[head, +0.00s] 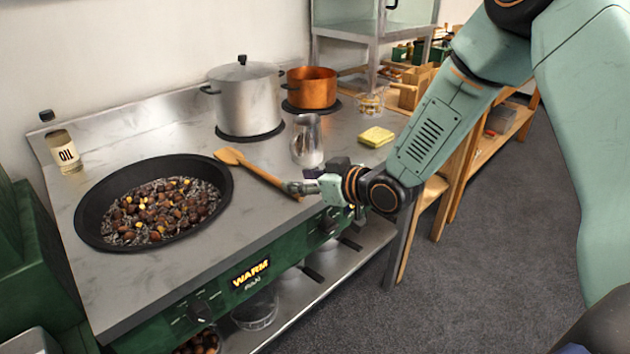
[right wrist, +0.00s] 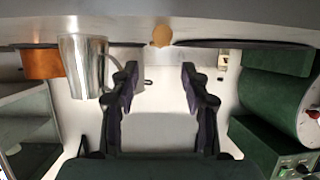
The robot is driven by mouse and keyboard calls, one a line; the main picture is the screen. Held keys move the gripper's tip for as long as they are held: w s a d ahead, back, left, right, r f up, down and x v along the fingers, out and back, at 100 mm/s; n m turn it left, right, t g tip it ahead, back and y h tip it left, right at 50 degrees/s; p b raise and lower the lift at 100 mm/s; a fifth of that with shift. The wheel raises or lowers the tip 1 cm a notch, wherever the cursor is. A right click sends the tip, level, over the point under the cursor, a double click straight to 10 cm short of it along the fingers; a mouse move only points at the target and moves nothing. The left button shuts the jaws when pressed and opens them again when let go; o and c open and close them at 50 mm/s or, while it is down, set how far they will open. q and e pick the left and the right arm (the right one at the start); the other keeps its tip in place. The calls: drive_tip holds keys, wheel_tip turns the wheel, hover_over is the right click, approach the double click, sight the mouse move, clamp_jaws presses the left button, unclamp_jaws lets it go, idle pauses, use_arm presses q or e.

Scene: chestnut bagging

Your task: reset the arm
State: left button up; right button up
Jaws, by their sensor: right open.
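My right arm comes in from the upper right in the head view. Its gripper (head: 303,187) is just above the front edge of the steel counter, close to the handle end of a wooden spatula (head: 232,157). Whether it touches the handle I cannot tell. In the right wrist view the two dark fingers (right wrist: 159,84) stand wide apart with nothing held between them. A round wooden end (right wrist: 160,36) shows beyond them there. My left gripper is not in the head view.
Open floor (head: 480,250) lies right of the counter.

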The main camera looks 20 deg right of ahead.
drive_tip(key=shift+v, duration=2.05)
